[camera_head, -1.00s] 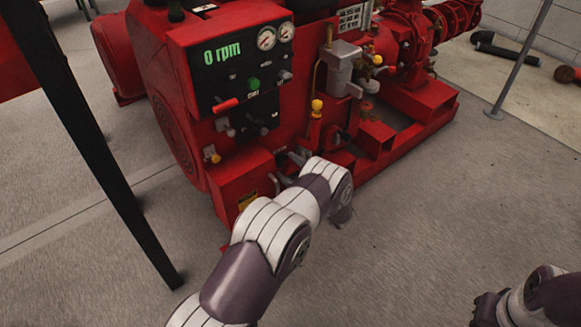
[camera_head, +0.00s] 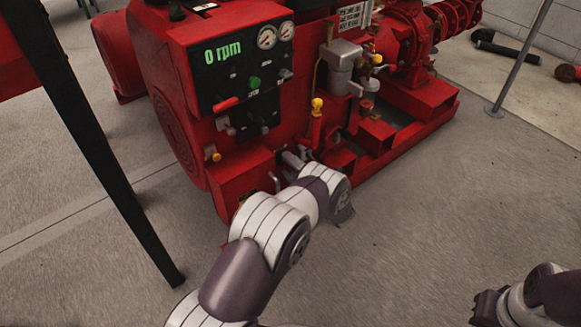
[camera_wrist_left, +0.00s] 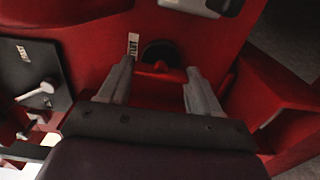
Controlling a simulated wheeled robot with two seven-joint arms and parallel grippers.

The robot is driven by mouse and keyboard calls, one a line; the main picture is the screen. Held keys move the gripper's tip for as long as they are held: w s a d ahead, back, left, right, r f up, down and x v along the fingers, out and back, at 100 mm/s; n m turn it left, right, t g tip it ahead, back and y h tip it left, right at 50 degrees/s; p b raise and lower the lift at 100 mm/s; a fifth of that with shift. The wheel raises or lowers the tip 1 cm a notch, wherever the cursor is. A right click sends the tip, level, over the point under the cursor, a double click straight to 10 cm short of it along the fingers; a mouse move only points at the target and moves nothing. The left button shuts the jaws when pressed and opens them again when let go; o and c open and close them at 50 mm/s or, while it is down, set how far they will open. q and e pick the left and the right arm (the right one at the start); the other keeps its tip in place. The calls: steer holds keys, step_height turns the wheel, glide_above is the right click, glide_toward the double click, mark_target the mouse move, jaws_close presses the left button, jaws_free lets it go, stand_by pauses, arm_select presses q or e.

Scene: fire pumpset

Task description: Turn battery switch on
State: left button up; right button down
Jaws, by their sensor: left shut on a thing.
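The battery switch (camera_wrist_left: 160,67) is a small red handle on a dark round recess in the red pump base, seen in the left wrist view. My left gripper (camera_wrist_left: 161,66) has its two grey fingers on either side of the red handle and is shut on it. In the head view my left arm reaches to the lower front of the red pumpset (camera_head: 235,180), and its wrist hides most of the fingers and the switch.
A control panel (camera_head: 238,58) reading "0 rpm" has gauges, a green button and a red lever. A dark plate with a silver lever (camera_wrist_left: 38,93) is left of my fingers. A black post (camera_head: 100,150) stands at left. The floor (camera_head: 430,220) at right is clear.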

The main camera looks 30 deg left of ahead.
stand_by(0.5)
arm_select(q)
steer(key=o, duration=1.1)
steer(key=shift+c, duration=0.2)
steer(key=shift+d, duration=0.1)
steer(key=p+v, duration=0.5)
steer(key=v, duration=0.7)
steer(key=shift+s+d, duration=0.2)
steer(key=shift+f, duration=0.1)
